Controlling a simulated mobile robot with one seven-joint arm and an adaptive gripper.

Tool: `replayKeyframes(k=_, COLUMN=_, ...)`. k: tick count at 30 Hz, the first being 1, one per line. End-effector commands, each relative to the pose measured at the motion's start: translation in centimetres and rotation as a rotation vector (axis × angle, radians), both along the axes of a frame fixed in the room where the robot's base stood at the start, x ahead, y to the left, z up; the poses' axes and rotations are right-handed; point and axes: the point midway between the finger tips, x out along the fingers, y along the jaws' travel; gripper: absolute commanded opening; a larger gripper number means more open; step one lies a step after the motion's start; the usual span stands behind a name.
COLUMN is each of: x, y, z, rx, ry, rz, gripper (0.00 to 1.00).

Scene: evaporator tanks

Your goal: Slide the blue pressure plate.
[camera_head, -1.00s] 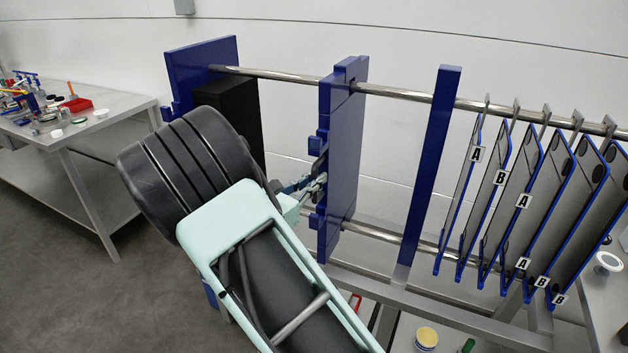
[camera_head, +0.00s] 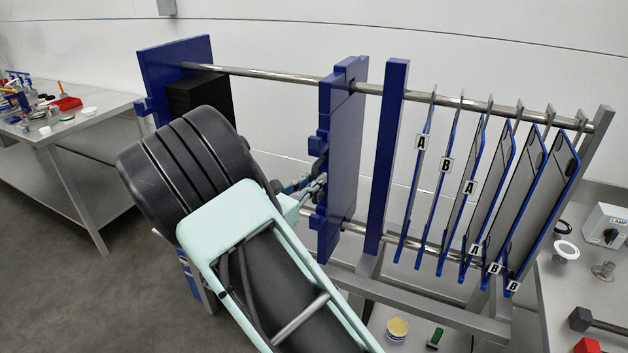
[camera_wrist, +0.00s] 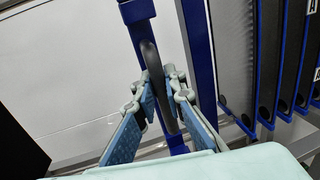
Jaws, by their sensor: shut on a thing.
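The blue pressure plate (camera_head: 345,150) stands upright on two steel rods in the middle of the head view. My gripper (camera_head: 316,188) is at its left face. In the wrist view, the blue padded fingers of my gripper (camera_wrist: 163,105) are closed around a dark curved handle (camera_wrist: 150,62). Blue parts of the plate show behind the handle. In the head view the handle is mostly hidden by my gripper and arm.
A blue upright (camera_head: 389,150) stands close to the plate's right. Beyond it hang several blue-edged plates (camera_head: 495,190) lettered A or B. A blue end plate (camera_head: 175,65) with a black block (camera_head: 200,98) is at left. The upper rod (camera_head: 270,77) is clear between.

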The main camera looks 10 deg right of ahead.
Motion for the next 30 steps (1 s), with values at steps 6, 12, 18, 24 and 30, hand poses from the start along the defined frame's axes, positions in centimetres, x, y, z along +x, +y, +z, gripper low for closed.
replayKeyframes(k=6, x=-0.15, y=-0.11, z=-0.25, rx=0.002, ry=0.005, rz=-0.003, gripper=0.00)
replayKeyframes(k=12, x=-0.19, y=-0.20, z=-0.27, rx=0.001, ry=0.005, rz=-0.005, gripper=0.00)
replayKeyframes(k=18, x=-0.21, y=-0.26, z=-0.28, rx=0.000, ry=0.006, rz=-0.006, gripper=0.17)
replayKeyframes(k=24, x=-0.09, y=-0.11, z=-0.14, rx=0.000, ry=0.003, rz=-0.003, gripper=0.28)
replayKeyframes(k=30, x=-0.10, y=0.14, z=-0.05, rx=0.001, ry=0.001, rz=0.001, gripper=0.28)
